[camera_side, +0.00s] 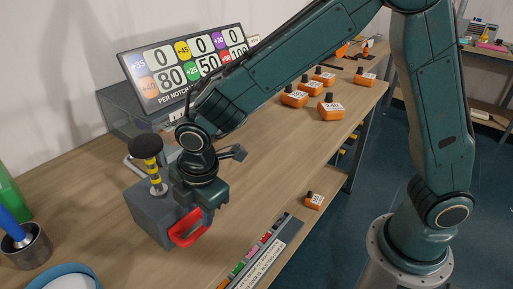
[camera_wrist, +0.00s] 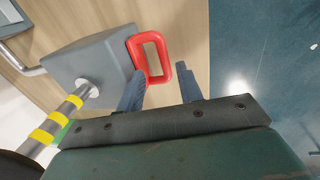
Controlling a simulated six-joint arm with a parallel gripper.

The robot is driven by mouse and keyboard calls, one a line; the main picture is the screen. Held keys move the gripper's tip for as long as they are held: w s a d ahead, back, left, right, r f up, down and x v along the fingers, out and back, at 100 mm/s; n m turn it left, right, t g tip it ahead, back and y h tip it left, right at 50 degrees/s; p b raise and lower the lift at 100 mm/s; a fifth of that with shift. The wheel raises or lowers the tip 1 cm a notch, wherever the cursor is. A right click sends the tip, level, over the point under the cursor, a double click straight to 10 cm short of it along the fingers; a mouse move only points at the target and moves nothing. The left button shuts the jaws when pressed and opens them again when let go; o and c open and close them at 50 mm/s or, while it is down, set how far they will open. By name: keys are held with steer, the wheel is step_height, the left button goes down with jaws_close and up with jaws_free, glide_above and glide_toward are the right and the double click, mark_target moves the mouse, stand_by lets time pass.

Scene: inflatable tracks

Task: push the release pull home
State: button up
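The release pull is a red loop handle (camera_side: 188,228) on the front of a grey box (camera_side: 150,215). In the wrist view the red handle (camera_wrist: 151,48) stands out from the right side of the box (camera_wrist: 90,58). My gripper (camera_wrist: 161,70) is open, with two blue-grey fingers apart. The near end of the handle shows between the fingertips in that view; I cannot tell whether they touch it. In the side view my gripper (camera_side: 212,195) is just above and beside the handle, its fingers mostly hidden.
A lever (camera_side: 153,168) with yellow bands and a black knob rises from the box, close to my wrist. A scoreboard (camera_side: 185,65) stands behind. Several orange blocks (camera_side: 331,107) lie farther along the bench. A metal cup (camera_side: 28,246) and a blue-rimmed bowl (camera_side: 65,275) are at left.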

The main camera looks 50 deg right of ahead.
step_height(320, 180, up, 8)
steer(key=s, duration=0.1)
steer(key=shift+s+r, duration=0.15)
steer(key=shift+s, duration=0.1)
steer(key=shift+d, duration=0.1)
steer(key=s+d+r+m+t, duration=0.1)
steer(key=s+d+r+m, duration=0.35)
steer(key=d, duration=0.25)
steer(key=s+d+r+m+t, duration=0.1)
steer(key=s+d+r+m, duration=0.2)
steer(key=d+m, duration=0.35)
steer(key=s+d+m+t, duration=0.1)
steer(key=s+d+m, duration=0.5)
steer(key=s+d, duration=0.3)
steer(key=shift+s+m+t, duration=0.3)
steer(key=shift+s+m, duration=0.1)
steer(key=shift+s, duration=0.35)
stand_by(0.6)
